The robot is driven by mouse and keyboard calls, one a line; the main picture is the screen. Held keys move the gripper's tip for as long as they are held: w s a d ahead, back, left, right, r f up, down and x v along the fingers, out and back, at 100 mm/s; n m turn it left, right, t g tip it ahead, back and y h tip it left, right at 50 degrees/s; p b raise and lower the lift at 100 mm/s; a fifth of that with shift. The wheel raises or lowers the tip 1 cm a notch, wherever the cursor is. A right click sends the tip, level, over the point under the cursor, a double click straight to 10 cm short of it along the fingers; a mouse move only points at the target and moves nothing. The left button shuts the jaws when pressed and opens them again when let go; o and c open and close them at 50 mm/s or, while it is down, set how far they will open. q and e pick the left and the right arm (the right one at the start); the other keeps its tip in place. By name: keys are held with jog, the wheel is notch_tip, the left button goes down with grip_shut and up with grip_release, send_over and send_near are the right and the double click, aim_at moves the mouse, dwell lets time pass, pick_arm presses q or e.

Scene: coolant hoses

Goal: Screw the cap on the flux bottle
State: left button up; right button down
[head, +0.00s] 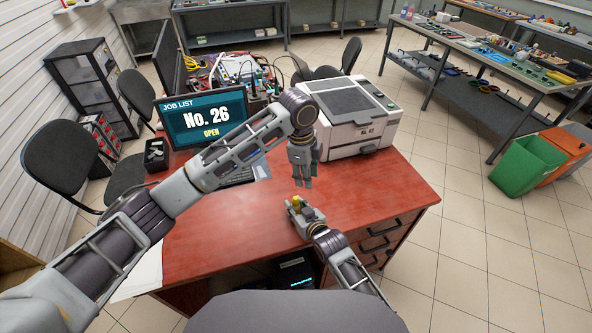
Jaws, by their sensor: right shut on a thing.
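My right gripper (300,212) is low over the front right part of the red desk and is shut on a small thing. A small yellow top (296,201) shows between its fingers. This looks like the flux bottle, but its body is hidden by the fingers. My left gripper (303,184) points straight down just above and slightly right of the yellow top, with a small gap between them. Its fingers look close together; I cannot tell whether they hold the cap. No separate cap can be made out.
The red desk (221,233) has clear room left and right of the grippers. A grey printer-like machine (355,140) stands behind them. A monitor (203,116) and a dark keyboard (236,175) are at the back left, partly behind my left arm.

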aim_at(296, 198)
pick_arm(q)
jog(key=shift+a+r+m+y, duration=0.25)
jog(key=shift+a+m, duration=0.25)
jog(key=shift+m, duration=5.5)
jog(key=shift+a+r+m+y, duration=0.15)
jog(key=shift+a+r+m, duration=0.25)
jog(key=shift+m, duration=5.6)
jog(key=shift+a+r+m+y, duration=0.2)
jog(key=shift+a+m, duration=0.4)
jog(key=shift+m, duration=5.4)
jog(key=shift+f, duration=0.15)
jog(key=shift+w+f, duration=0.1)
jog(key=shift+f, duration=5.85)
